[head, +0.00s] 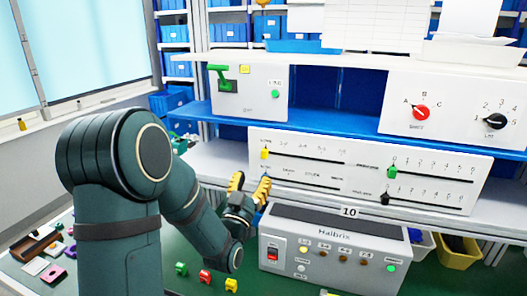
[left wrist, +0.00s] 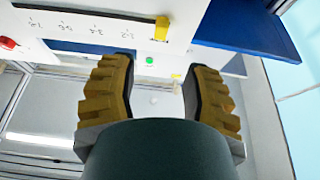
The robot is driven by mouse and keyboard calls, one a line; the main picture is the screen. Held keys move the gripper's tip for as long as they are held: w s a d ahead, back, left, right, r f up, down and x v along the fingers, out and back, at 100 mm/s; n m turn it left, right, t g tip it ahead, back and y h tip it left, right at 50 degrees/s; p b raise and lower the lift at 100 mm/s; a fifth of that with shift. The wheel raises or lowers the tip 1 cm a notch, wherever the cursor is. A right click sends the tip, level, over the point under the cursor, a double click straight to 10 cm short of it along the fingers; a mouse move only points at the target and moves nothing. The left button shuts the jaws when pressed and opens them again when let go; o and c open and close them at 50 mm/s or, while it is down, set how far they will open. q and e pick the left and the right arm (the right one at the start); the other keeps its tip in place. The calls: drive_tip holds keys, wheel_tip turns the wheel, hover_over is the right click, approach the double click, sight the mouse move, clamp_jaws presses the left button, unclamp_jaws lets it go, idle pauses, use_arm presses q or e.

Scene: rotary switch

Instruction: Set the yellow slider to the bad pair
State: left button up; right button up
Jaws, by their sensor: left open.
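The yellow slider (head: 265,153) sits at the left end of the upper left slot on the white slider panel (head: 357,176). In the left wrist view the yellow slider (left wrist: 162,28) lies above the fingertips, at the end of a row of small pair labels. My left gripper (head: 250,182) is open, with yellow fingers, just below and left of the slider in the head view. In the left wrist view the gripper (left wrist: 160,76) has nothing between its fingers and is apart from the slider. My right gripper is not in view.
A green slider (head: 391,172) and a black slider (head: 384,199) are on the panel's right half. The Halbrix box (head: 333,251) with a red switch and several lamps stands below. Knob panels (head: 457,106) are on the shelf above. Small coloured parts (head: 205,276) lie on the bench.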

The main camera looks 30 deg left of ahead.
sight(263, 153)
use_arm(q)
drive_tip(key=p+x, duration=0.1)
drive_tip(key=x, duration=0.8)
drive_tip(key=shift+w+a+p, duration=0.15)
drive_tip(key=shift+w+p, duration=0.1)
drive_tip(key=shift+p, duration=0.1)
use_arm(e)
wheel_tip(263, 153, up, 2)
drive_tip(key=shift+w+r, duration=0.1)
use_arm(q)
clamp_jaws()
